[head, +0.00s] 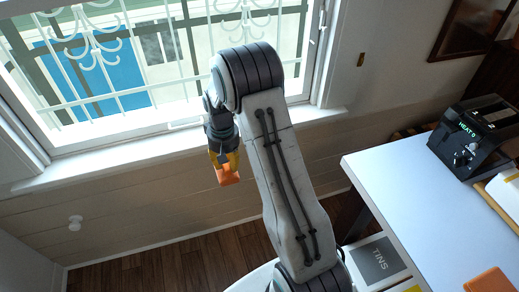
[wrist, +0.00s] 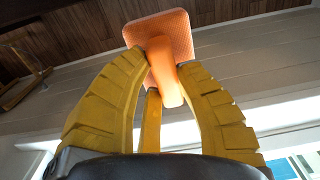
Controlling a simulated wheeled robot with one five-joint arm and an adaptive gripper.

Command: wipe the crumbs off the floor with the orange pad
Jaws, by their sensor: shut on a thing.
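My gripper (head: 225,160) has yellow fingers and is shut on the orange pad (head: 229,176), in front of the window and well above the floor. In the wrist view, the fingers close around the handle of the pad (wrist: 172,28), and its flat square face points away from the gripper. The dark wooden floor (head: 172,268) shows along the bottom of the head view, and also in the wrist view (wrist: 75,38). I see no crumbs on the visible floor; my arm and the white table hide part of it.
A white table (head: 420,205) stands at the right, with a black device (head: 478,135) and another orange item (head: 490,281) on it. A grey panel marked TINS (head: 378,260) is beside its edge. A barred window (head: 150,70) and its sill lie behind my gripper.

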